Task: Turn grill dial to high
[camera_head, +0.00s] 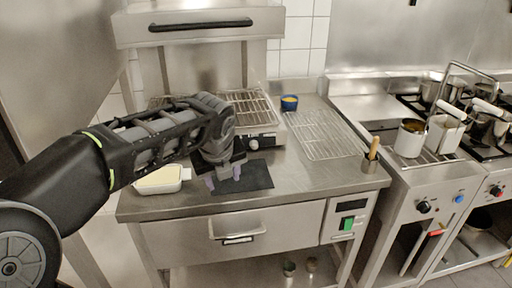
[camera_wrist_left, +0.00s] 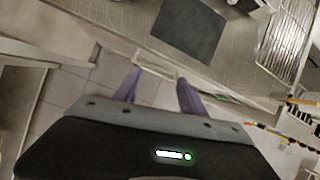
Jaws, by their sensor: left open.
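The grill (camera_head: 258,122) stands at the back of the steel counter, with a wire rack on top. A round dial (camera_head: 253,143) shows on its front, just right of my left wrist; its setting is too small to read. My left gripper (camera_head: 223,179) is open and empty, with purple fingers pointing down near the dark mat, in front of the grill and left of the dial. In the left wrist view, my left gripper (camera_wrist_left: 159,77) has its fingers apart, with the drawer handle seen beyond them. My arm hides the grill's left part. My right gripper is not in view.
A dark mat (camera_head: 258,176) lies on the counter (camera_head: 310,178). A white container (camera_head: 160,187) stands left, a wire rack (camera_head: 322,135) and blue-rimmed bowl (camera_head: 289,102) right. A wooden-handled tool in a holder (camera_head: 371,158) stands near the right edge. The drawer handle (camera_head: 238,224) protrudes below.

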